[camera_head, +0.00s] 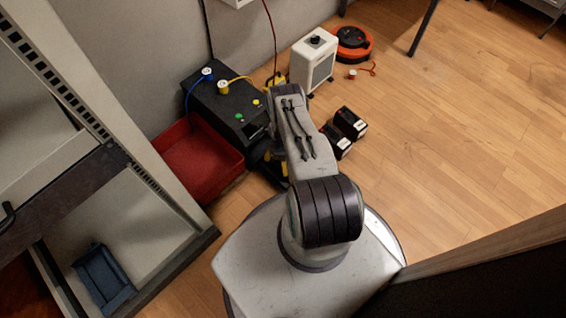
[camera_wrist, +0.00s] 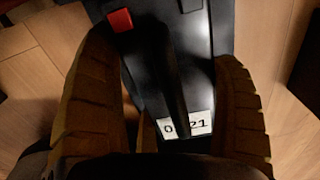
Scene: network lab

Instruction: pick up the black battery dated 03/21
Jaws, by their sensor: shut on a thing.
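In the wrist view, my gripper (camera_wrist: 164,55) has one ribbed finger on each side of a black battery (camera_wrist: 148,92) and is shut on it. The battery has a red terminal patch near its top left and a white label (camera_wrist: 200,125) at its lower end. The label shows "0" and "21"; a dark bar hides the characters between. In the head view, my arm hides most of the gripper and the held battery. Two other black batteries with pale labels, one farther back (camera_head: 350,123) and one nearer (camera_head: 337,142), stand on the floor right of my arm.
A black box (camera_head: 221,107) with blue and yellow cable plugs stands left of my arm, beside a red bin (camera_head: 197,158). A rack frame (camera_head: 95,90) is at left. Wooden floor (camera_head: 465,130) is clear at right.

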